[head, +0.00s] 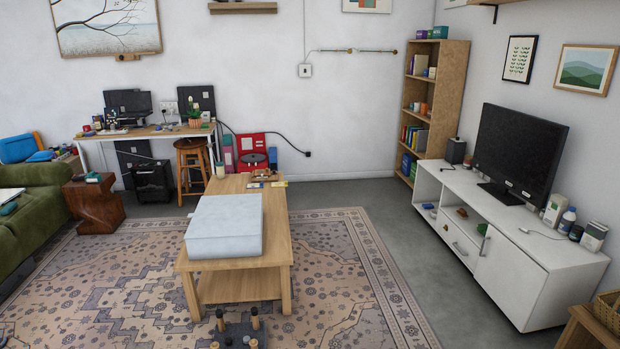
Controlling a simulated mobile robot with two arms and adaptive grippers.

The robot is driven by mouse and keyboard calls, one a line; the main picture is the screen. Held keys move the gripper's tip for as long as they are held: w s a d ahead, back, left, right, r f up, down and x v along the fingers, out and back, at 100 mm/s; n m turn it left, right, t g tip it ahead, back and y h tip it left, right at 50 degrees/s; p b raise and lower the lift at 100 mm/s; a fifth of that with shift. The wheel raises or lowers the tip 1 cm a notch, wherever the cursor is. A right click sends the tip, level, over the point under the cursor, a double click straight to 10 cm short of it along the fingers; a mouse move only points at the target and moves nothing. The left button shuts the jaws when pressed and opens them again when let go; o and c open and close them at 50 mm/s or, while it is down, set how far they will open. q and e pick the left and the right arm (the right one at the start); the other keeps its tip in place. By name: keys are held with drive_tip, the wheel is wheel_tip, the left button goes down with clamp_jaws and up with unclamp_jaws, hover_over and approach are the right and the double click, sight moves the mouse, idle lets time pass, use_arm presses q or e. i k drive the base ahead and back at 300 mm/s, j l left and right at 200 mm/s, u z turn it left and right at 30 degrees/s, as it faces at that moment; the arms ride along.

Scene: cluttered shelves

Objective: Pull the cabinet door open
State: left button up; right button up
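A long low white cabinet (548,250) stands against the right wall. Its large front door (508,278) looks closed, flush with the cabinet front. A slim upright handle (484,246) sits near the door's left edge. To the left of the door is a lower front panel (452,236) with its own slanting-looking metal handle (459,248), and it also looks closed. Open compartments with small items lie beside and above these fronts. Neither of my grippers shows in the head view, so whether they are open or shut is hidden.
A wooden coffee table (280,232) carrying a pale box (225,226) stands on the patterned rug (350,270). Grey floor (400,235) is clear between rug and cabinet. A dark item with several pegs (238,337) is at the bottom edge. A stool (578,335) stands bottom right.

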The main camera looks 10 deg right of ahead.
sight(514, 281)
drive_tip(key=i+l+z, duration=0.1)
drive_tip(key=i+z, duration=0.3)
drive_tip(key=i, duration=0.2)
drive_tip(key=i+z, duration=0.4)
drive_tip(key=i, duration=0.25)
drive_tip(key=i+j+z, duration=0.4)
drive_tip(key=i, duration=0.15)
drive_tip(key=i+l, duration=0.05)
